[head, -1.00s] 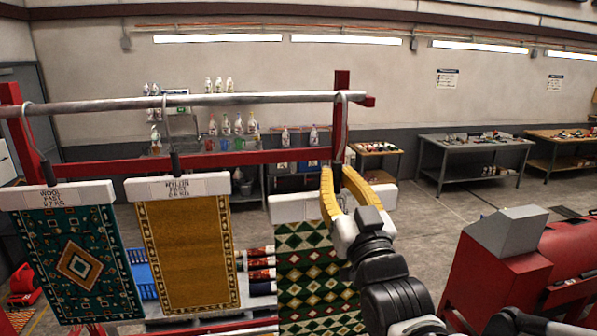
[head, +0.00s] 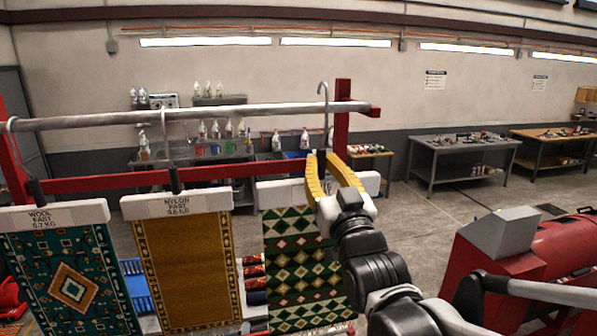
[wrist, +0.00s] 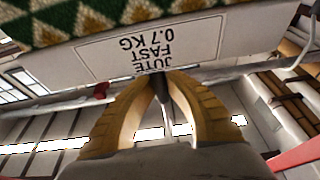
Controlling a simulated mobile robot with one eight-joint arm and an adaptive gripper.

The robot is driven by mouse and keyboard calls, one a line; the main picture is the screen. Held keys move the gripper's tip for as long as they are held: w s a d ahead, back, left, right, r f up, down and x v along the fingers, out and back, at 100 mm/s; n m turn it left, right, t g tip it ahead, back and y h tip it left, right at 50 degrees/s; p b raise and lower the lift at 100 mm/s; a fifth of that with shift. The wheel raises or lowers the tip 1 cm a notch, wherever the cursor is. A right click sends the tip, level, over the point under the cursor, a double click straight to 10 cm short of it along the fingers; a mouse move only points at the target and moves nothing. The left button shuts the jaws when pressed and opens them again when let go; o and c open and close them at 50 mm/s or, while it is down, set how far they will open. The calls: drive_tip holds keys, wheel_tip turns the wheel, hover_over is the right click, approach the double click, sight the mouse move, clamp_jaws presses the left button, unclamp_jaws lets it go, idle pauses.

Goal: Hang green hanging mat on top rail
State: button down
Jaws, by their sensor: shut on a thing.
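The green hanging mat (head: 300,275), patterned with cream and red diamonds, hangs from a white hanger bar (head: 272,193). In the wrist view the bar (wrist: 205,42) reads JUTE FAST 0.7 KG, with the mat (wrist: 95,20) beside it. My gripper (head: 321,156) is shut on the hanger's dark stem just above the bar; its yellow fingers (wrist: 161,82) also show in the wrist view. The thin hook (head: 323,86) rises above the grey top rail (head: 240,112), left of the red end post. I cannot tell whether the hook is in front of the rail or over it.
A teal wool mat (head: 75,290) and a gold nylon mat (head: 187,275) hang by hooks from the rail to the left. A red crossbar (head: 100,182) runs below the rail. The red post (head: 342,110) is close right. A red machine (head: 490,270) stands at right.

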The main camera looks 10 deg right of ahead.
drive_tip(key=shift+w+b, duration=0.6)
drive_tip(key=shift+w, duration=1.35)
drive_tip(key=shift+w+b, duration=1.05)
drive_tip(key=shift+w, duration=1.75)
drive_tip(key=shift+f, duration=0.1)
wheel_tip(320, 180, down, 4)
drive_tip(key=b, duration=0.3)
drive_tip(key=shift+b, duration=0.3)
